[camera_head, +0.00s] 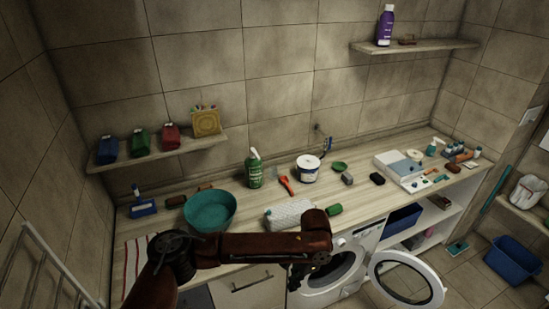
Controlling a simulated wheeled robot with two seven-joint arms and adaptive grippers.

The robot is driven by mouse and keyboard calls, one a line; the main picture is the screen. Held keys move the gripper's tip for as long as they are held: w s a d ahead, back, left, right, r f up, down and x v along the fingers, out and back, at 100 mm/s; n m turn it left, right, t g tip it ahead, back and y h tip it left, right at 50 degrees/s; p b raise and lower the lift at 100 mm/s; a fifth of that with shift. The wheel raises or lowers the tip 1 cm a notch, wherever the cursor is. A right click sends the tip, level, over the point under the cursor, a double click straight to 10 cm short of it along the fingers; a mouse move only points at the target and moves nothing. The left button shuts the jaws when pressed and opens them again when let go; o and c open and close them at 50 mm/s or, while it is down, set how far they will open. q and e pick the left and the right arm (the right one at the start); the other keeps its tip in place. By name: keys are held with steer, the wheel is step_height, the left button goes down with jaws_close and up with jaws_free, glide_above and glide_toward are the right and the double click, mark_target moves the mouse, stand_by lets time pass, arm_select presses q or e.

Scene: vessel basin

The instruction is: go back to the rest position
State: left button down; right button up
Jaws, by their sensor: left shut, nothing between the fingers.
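My left arm comes in from the bottom left and bends to the right across the counter's front edge. My left gripper (296,279) hangs at the end of it, dark and pointing down, in front of the cabinet and beside the washing machine. It is shut, with nothing seen in it. My right gripper is not in view. A teal basin (209,212) stands on the wooden counter (235,192) behind my left arm, its lower edge partly hidden. A pale patterned bundle (286,213) lies to the right of it, partly covered by my arm.
The washing machine's round door (407,280) stands open at the lower right. A green bottle (254,169) and a white tub (308,168) stand on the counter. A wall shelf (160,155) is on the left. A blue bin (513,260) stands on the floor.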

arm_select(q)
steer(key=w+d+f+n+h+b, duration=0.1)
steer(key=w+f+n+h+b, duration=0.3)
steer(key=f, duration=0.7)
steer(key=w+d+f+n+h, duration=0.1)
steer(key=w+f+h, duration=0.2)
steer(key=w+f, duration=0.6)
steer(key=s+a+f+n+t+b, duration=0.1)
steer(key=s+a+f+n+t, duration=0.15)
steer(key=a+f, duration=0.85)
steer(key=s+a+f+n+t+b, duration=0.1)
steer(key=s+a+f+n+b, duration=0.2)
steer(key=f, duration=1.3)
steer(key=s+a+f+n+y+b, duration=0.1)
steer(key=s+a+f+n+y, duration=0.15)
steer(key=s+a+f, duration=2)
steer(key=s+f, duration=0.1)
steer(key=s, duration=0.7)
steer(key=s+a+f+g+y+b, duration=0.1)
steer(key=s+a+f, duration=0.2)
steer(key=s, duration=0.8)
steer(key=s+a+f+m+y+b, duration=0.1)
steer(key=s+f, duration=0.3)
steer(key=s, duration=0.6)
steer(key=shift+s+a+f, duration=0.2)
steer(key=shift+s+a, duration=0.1)
steer(key=shift+a, duration=0.5)
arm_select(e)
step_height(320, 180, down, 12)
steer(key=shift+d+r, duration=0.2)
